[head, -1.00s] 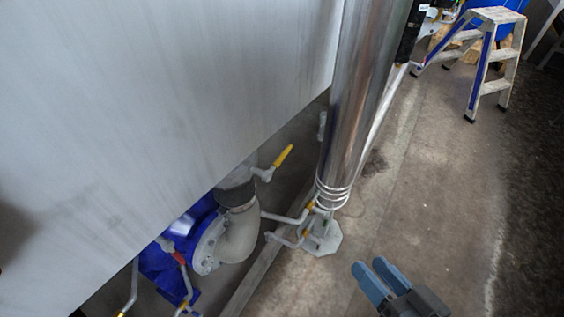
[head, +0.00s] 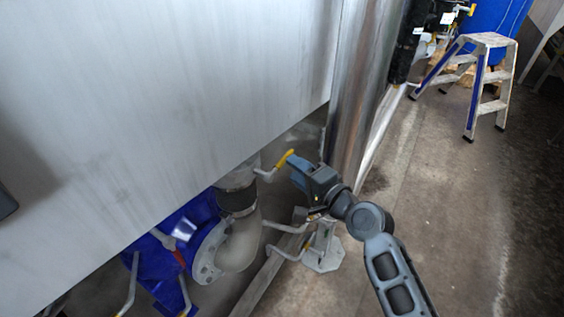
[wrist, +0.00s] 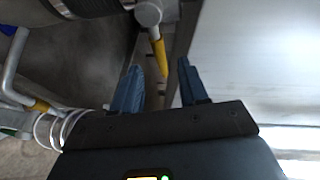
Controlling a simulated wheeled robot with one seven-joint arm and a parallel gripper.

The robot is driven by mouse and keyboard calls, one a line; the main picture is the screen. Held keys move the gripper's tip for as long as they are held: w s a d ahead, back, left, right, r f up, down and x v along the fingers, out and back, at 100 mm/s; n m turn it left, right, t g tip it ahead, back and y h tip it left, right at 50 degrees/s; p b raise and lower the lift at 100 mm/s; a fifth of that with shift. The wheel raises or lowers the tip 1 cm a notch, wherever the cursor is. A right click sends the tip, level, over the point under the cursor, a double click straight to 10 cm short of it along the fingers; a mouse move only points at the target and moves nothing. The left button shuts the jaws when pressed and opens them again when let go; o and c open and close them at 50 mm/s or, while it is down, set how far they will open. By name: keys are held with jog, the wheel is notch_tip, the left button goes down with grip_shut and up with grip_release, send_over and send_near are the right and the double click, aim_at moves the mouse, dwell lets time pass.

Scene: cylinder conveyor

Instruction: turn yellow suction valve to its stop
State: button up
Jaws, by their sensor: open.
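The yellow suction valve handle (head: 284,159) sticks out beside the grey pipe below the tank, angled up to the right. My gripper (head: 295,168) is close at its right, blue fingers pointing toward it. In the wrist view the yellow handle (wrist: 160,60) hangs from a round grey valve body (wrist: 148,13). Its tip shows in the gap between the fingertips of my open gripper (wrist: 159,68). No finger visibly touches it, and I cannot tell how deep it sits between them. My wrist hides part of the area below the handle.
A large grey tank (head: 180,80) overhangs the valve at left. A shiny steel column (head: 360,90) stands just behind my gripper. Bent grey pipes (head: 285,228) and a blue pump (head: 160,255) lie below. A step ladder (head: 485,80) stands far right; the floor at right is clear.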

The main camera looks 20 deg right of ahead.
jog(key=x, duration=0.7)
jog(key=shift+w+b, duration=0.3)
jog(key=shift+w, duration=0.1)
grip_shut()
jog(key=shift+f, duration=0.1)
